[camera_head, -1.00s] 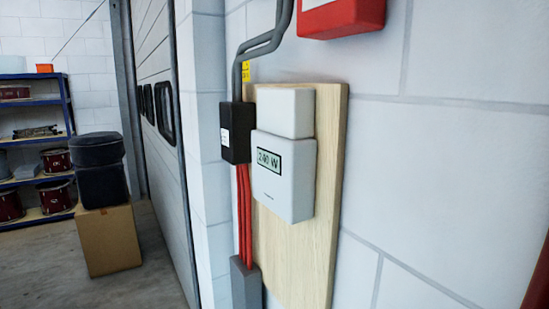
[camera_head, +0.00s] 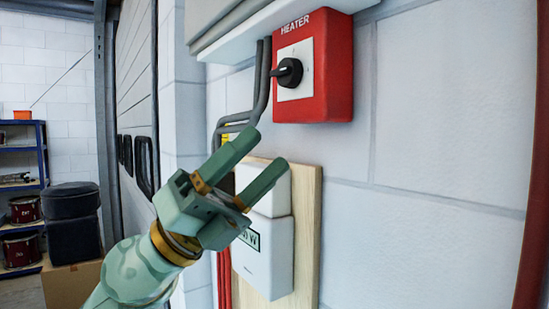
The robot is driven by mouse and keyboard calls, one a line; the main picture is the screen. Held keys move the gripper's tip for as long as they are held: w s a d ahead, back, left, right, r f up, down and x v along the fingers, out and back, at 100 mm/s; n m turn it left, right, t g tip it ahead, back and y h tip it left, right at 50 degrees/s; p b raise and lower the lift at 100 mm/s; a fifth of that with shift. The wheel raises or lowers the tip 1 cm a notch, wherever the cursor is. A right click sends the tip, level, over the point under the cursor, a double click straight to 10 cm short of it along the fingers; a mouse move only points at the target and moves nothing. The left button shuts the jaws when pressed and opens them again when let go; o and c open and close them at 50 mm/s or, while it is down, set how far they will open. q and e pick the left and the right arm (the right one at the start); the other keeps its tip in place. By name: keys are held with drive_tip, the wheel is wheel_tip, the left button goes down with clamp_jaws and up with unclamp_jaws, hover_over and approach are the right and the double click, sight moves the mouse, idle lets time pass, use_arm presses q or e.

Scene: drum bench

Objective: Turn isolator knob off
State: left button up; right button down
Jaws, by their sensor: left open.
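The isolator is a red box (camera_head: 335,75) marked HEATER, fixed to the white block wall in the upper middle of the head view. Its black knob (camera_head: 287,72) sits on a white square plate, with its grip lying roughly sideways. My left gripper (camera_head: 262,151) is open and empty, its two green fingers pointing up and right. It is below and left of the knob, apart from it in the picture, and partly covers the meter. My right gripper is not in view.
A white meter (camera_head: 268,262) on a wooden board (camera_head: 306,230) is below the isolator. Grey conduits (camera_head: 262,85) run beside the red box, and a white ledge (camera_head: 235,42) is above. Black cases (camera_head: 72,225) and a shelf with drums (camera_head: 25,208) stand at left.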

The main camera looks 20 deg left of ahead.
use_arm(q)
drive_tip(key=s+d+r+m+g+y, duration=0.2)
drive_tip(key=s+r+m+g+y, duration=0.25)
drive_tip(key=m, duration=0.25)
drive_tip(key=n+t+y, duration=0.5)
drive_tip(key=t+y, duration=0.4)
drive_tip(key=y, duration=0.1)
approach(278, 69)
drive_tip(key=shift+h, duration=0.25)
drive_tip(key=p+x, duration=0.4)
drive_tip(key=x, duration=0.5)
drive_tip(key=shift+w, duration=0.25)
drive_tip(key=shift+f, duration=0.1)
drive_tip(key=c, duration=1)
